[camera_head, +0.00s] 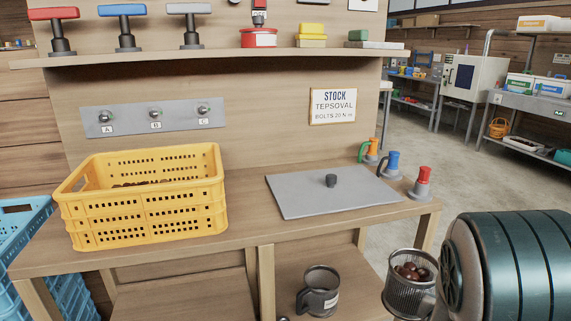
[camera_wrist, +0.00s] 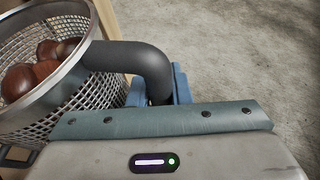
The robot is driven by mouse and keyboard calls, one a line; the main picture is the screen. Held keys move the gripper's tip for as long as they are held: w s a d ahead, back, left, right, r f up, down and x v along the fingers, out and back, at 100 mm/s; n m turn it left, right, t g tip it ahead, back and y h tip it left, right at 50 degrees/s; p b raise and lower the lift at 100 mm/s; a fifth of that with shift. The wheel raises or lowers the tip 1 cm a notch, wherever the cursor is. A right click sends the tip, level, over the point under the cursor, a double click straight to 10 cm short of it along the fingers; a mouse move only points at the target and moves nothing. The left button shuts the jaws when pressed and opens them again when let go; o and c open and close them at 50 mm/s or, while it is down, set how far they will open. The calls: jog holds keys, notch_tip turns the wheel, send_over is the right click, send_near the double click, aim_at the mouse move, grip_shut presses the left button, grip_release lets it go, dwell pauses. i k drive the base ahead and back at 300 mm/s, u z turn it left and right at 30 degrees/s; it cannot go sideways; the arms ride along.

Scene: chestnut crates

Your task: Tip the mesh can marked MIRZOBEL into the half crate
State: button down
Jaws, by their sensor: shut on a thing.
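A mesh can (camera_head: 410,298) with brown chestnuts inside is at the lower right, in front of the bench. It stands nearly upright. In the wrist view the same can (camera_wrist: 95,98) is at the left, and its dark handle (camera_wrist: 150,62) runs down into my gripper (camera_wrist: 165,90). My gripper is shut on that handle. No marking is visible on this can. A yellow perforated crate (camera_head: 150,213) stands on the left of the bench top, with some dark brown contents just showing inside. Whether it is the half crate, I cannot tell.
A grey mug-like can (camera_head: 318,292) with an unreadable label stands on the lower shelf. A grey plate (camera_head: 330,194) with a dark knob lies right of the yellow crate. Several coloured-handled pieces stand at the bench's right end. Blue crates (camera_head: 22,250) stand at the far left.

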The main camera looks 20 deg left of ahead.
aim_at(142, 196)
jog(key=u, duration=0.35)
jog(key=k, duration=0.9)
jog(key=u, duration=0.7)
jog(key=i, duration=0.65)
jog(key=u, duration=0.25)
